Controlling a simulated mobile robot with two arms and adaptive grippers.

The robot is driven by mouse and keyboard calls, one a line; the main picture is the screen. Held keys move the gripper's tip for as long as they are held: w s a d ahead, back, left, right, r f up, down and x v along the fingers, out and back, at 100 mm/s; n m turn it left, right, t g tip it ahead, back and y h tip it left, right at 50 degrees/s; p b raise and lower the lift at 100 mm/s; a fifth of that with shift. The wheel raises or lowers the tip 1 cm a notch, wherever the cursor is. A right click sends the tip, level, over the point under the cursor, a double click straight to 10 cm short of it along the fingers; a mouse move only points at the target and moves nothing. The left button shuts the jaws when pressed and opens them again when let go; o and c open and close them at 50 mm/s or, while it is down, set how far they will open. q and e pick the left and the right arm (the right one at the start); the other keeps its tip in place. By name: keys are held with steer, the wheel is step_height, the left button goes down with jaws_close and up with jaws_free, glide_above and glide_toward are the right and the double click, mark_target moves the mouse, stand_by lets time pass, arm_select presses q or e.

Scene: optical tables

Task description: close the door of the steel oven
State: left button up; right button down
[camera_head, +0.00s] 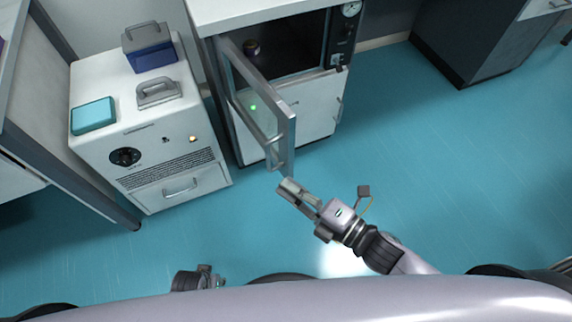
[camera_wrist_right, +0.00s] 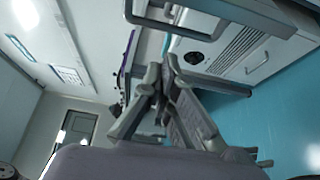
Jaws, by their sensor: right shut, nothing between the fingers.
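The steel oven (camera_head: 325,50) stands at the top centre of the head view, its dark chamber exposed. Its glass door (camera_head: 284,130), framed in metal, stands open and swung out toward me, hinged at the oven's left side. My right gripper (camera_head: 286,188) is shut and empty, just below the door's free edge in the picture; I cannot tell whether they touch. In the wrist view its fingers (camera_wrist_right: 158,78) are close to a grey metal bar, probably part of the door. My left gripper (camera_head: 205,276) shows only partly at the bottom edge, its jaws unclear.
A white cabinet (camera_head: 205,178) with a dial and drawer stands left of the oven, bearing a teal box (camera_head: 93,115), a grey-handled item (camera_head: 158,93) and a blue box (camera_head: 150,55). A small round object (camera_head: 252,47) is inside the oven. The blue floor (camera_head: 440,160) at right is clear.

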mark_target(269, 159)
steer(key=w, duration=0.2)
steer(key=w+a, duration=0.1)
steer(key=w, duration=0.2)
steer(key=shift+w+a+f, duration=0.1)
steer(key=shift+w+a, duration=0.1)
arm_select(q)
steer(key=shift+w+r, duration=0.25)
arm_select(e)
steer(key=shift+w+d, duration=0.2)
steer(key=shift+d, duration=0.25)
